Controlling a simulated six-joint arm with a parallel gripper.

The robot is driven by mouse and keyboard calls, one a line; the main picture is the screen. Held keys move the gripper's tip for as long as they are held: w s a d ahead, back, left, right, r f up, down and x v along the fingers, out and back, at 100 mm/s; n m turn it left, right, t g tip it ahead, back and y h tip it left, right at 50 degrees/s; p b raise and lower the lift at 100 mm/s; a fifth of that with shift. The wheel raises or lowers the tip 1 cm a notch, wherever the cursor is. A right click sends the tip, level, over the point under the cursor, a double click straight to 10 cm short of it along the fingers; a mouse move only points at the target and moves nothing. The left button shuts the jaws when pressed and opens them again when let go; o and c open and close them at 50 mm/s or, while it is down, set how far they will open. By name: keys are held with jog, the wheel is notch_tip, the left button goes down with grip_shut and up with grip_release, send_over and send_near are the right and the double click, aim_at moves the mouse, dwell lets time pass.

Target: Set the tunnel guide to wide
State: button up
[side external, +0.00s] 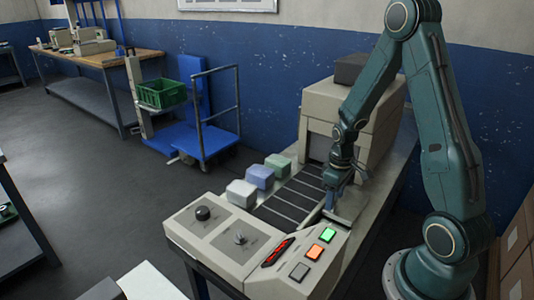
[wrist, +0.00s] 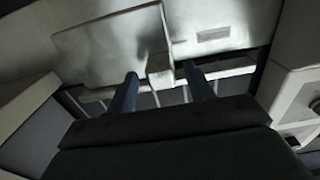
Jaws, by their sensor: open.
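My gripper (side external: 331,200) is low at the right side of the dark slatted conveyor (side external: 292,201), in front of the beige tunnel housing (side external: 365,112). In the wrist view my gripper (wrist: 164,88) is open, with two dark fingers apart. A pale upright tab (wrist: 160,74) shows between the fingers, joined to a broad metal plate (wrist: 105,45); it looks like the tunnel guide's handle, but I cannot tell for sure. No contact with the fingers is clear. The guide's width setting is not readable in either view.
White, blue and green blocks (side external: 259,177) line the conveyor's left side. The control panel (side external: 250,246) in front has a black knob (side external: 203,213), a small switch (side external: 239,238), a red-handled control (side external: 277,251) and green, orange and grey buttons (side external: 314,251). A blue trolley (side external: 196,139) stands behind left.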

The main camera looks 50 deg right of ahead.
notch_tip(320, 180, up, 12)
dwell(0.6)
jog(key=s+a+r+t, duration=0.2)
jog(key=s+a+r, duration=0.3)
jog(key=a+r, duration=0.2)
jog(key=s+a+r+t, duration=0.3)
jog(key=s+a+r, duration=0.3)
jog(key=a, duration=0.5)
jog(key=shift+r+t, duration=0.3)
jog(key=shift+r, duration=0.25)
jog(key=shift+w, duration=0.1)
